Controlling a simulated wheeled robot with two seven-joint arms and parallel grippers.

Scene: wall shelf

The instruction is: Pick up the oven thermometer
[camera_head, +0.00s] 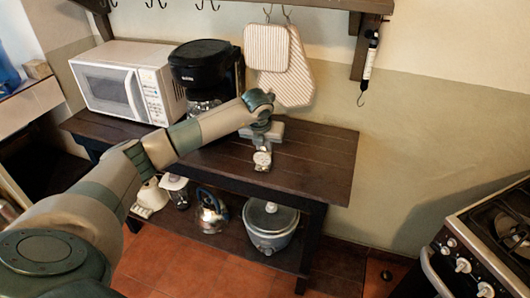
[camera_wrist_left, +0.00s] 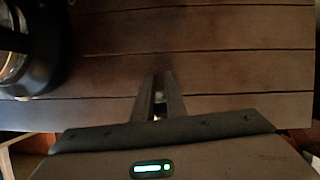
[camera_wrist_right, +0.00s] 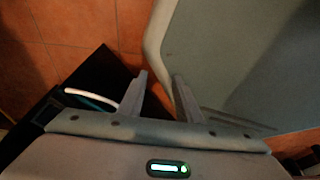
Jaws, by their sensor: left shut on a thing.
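The oven thermometer (camera_head: 262,160), a small pale dial, shows in the head view just below my left gripper (camera_head: 263,146), over the front part of the dark wooden table. My left gripper is shut on it. In the left wrist view the fingers (camera_wrist_left: 160,90) are close together with a small light bit of the thermometer (camera_wrist_left: 157,98) between them; the rest is hidden. I cannot tell whether the thermometer touches the tabletop. My right gripper (camera_wrist_right: 160,78) is open and empty in the right wrist view, above the tiled floor.
The table (camera_head: 320,160) is clear at its right. A coffee maker (camera_head: 205,65) and a microwave (camera_head: 120,85) stand at its left. Striped pot holders (camera_head: 290,75) hang behind. A kettle (camera_head: 211,212) and a pot (camera_head: 270,222) stand on the lower shelf. A stove (camera_head: 480,245) is far right.

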